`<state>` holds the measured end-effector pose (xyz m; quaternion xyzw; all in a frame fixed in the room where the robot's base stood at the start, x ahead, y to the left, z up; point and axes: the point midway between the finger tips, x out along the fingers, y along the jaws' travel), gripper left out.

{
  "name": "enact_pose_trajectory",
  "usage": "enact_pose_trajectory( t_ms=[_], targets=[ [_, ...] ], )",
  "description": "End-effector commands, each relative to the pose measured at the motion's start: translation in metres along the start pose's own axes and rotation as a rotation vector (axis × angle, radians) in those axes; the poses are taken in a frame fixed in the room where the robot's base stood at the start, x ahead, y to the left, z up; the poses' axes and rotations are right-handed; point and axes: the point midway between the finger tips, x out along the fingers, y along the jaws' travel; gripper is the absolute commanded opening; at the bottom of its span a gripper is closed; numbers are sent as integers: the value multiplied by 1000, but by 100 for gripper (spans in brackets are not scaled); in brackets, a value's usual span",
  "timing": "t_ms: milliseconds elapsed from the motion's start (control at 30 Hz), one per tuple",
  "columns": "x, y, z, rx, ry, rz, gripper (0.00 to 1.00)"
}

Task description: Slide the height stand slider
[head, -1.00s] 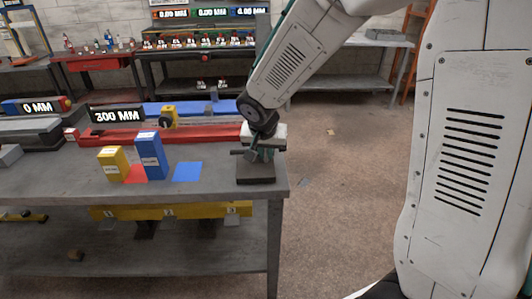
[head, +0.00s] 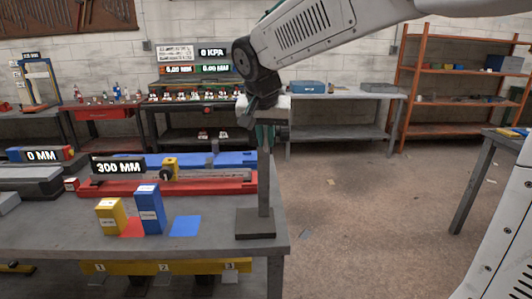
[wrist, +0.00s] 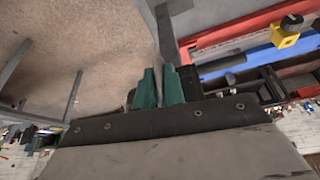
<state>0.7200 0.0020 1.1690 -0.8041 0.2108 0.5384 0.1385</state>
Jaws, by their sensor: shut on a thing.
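The height stand has a dark flat base (head: 256,223) on the front right corner of the bench, with an upright grey post (head: 264,180) rising from it. In the head view my gripper (head: 267,127) is at the upper part of the post, well above the base. The slider is mostly hidden behind the gripper, so its outline is not clear.
A yellow block (head: 110,217) and a taller blue block (head: 148,210) stand left of the stand, near a blue square (head: 186,226). A red rail (head: 210,183) with a 300 MM display (head: 118,167) lies behind. Open floor is on the right.

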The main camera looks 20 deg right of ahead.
Motion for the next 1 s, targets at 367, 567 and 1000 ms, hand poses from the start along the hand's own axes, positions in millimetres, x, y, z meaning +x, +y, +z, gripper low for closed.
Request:
enact_pose_trajectory(
  t_ms=[367, 567, 1000],
  targets=[
    [-5, 0, -3, 2, 2, -1, 0],
    [-5, 0, -2, 1, 2, -1, 33],
    [-30, 0, -3, 1, 5, -3, 33]
  ],
)
